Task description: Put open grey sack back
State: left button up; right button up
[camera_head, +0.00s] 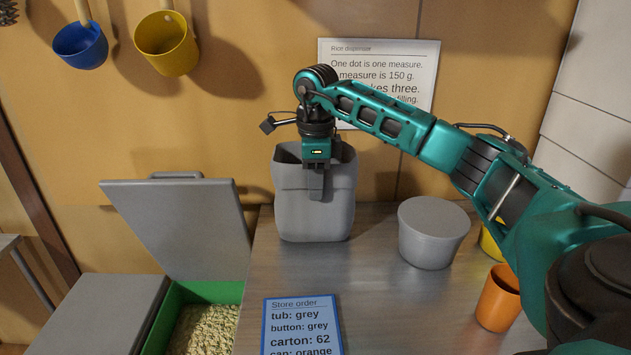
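The open grey sack (300,215) stands upright on the metal worktop, its open top facing up. My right gripper (316,185) points down at the sack's front rim, and a finger shows in front of the sack's upper front wall. The other finger is hidden, so I cannot tell whether the gripper is shut on the rim. My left gripper is not in view.
On the worktop (385,310) are a lidded grey tub (432,235), an orange cup (497,300), a partly hidden yellow cup (490,243) and a store order card (302,312). A green bin (212,292) of grain stands open at left. Blue (80,45) and yellow (166,45) scoops hang above.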

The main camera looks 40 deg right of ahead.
jog(key=o, duration=0.3)
notch_tip(320, 180, up, 12)
jog(key=shift+s+r+p, duration=0.15)
jog(key=shift+r+p, duration=0.1)
jog(key=shift+p, duration=1)
jog(key=shift+f, duration=0.1)
